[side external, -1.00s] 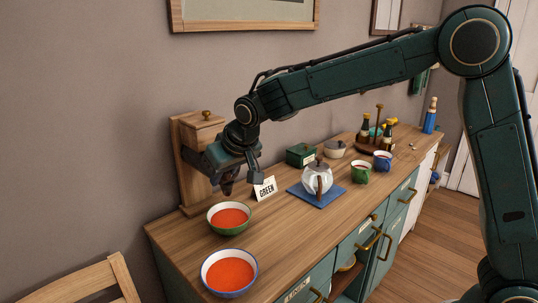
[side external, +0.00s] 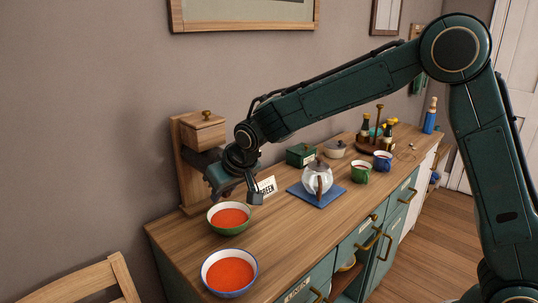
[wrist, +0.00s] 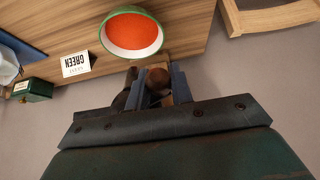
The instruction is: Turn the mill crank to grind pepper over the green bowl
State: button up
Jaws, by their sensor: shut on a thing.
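The wooden pepper mill (side external: 203,135) stands against the wall at the left end of the cabinet top. The green bowl (side external: 229,217), filled with orange-red soup, sits in front of its foot; it also shows at the top of the wrist view (wrist: 131,34). My gripper (side external: 250,192) is beside the mill, just above and behind the bowl. In the wrist view its blue-grey fingers (wrist: 157,82) are shut on a dark brown rounded knob (wrist: 158,80), apparently the crank handle. The rest of the crank is hidden by my gripper.
A blue-rimmed bowl (side external: 229,273) of soup stands nearer the front. The front middle of the top is clear.

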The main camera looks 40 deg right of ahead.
jog(key=shift+d+f, duration=0.3)
jog(key=shift+f, duration=0.25)
jog(key=shift+d+f, duration=0.9)
jog(key=shift+d, duration=0.1)
jog(key=shift+d+f, duration=0.2)
jog(key=shift+d, duration=1.05)
